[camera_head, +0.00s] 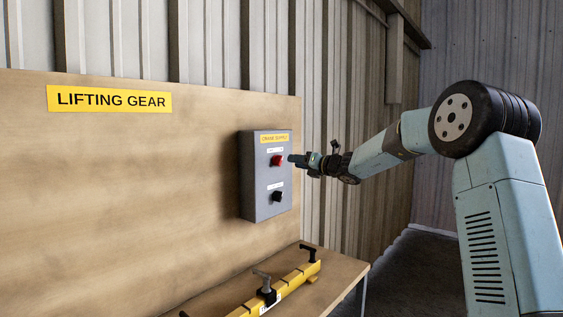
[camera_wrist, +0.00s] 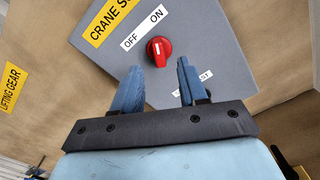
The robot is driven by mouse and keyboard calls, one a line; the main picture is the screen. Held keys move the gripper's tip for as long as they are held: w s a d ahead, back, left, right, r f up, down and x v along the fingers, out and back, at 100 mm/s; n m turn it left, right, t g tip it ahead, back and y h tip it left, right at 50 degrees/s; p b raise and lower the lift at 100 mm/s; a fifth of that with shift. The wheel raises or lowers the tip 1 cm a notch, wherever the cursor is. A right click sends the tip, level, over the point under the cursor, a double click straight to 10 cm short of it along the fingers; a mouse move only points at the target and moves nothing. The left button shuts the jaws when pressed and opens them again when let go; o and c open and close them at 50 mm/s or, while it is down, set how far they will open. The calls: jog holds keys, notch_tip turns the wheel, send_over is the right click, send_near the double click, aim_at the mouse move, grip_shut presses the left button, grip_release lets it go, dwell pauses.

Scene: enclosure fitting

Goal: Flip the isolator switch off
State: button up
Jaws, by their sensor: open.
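The isolator switch is a red rotary knob (camera_head: 277,160) on a grey box (camera_head: 258,200) labelled CRANE SUPPLY. In the wrist view the red knob (camera_wrist: 159,53) has a white mark that points up the picture, towards the ON label (camera_wrist: 157,14). The OFF label (camera_wrist: 131,42) is to its upper left. My gripper (camera_head: 291,159) reaches the box from the right, in front of the knob. In the wrist view my gripper (camera_wrist: 158,66) is open, with its blue fingers apart and the knob showing between and just past their tips. I cannot tell whether they touch it.
A black knob (camera_head: 277,196) sits lower on the box. The board (camera_head: 120,190) carries a LIFTING GEAR sign (camera_head: 110,99). Below, a yellow beam with black clamp handles (camera_head: 285,288) lies on a wooden bench (camera_head: 338,272). The space right of the box holds only my arm.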

aim_at(282, 159)
jog(key=x, duration=0.7)
jog(key=shift+a, duration=0.1)
jog(key=shift+c, duration=0.3)
grip_shut()
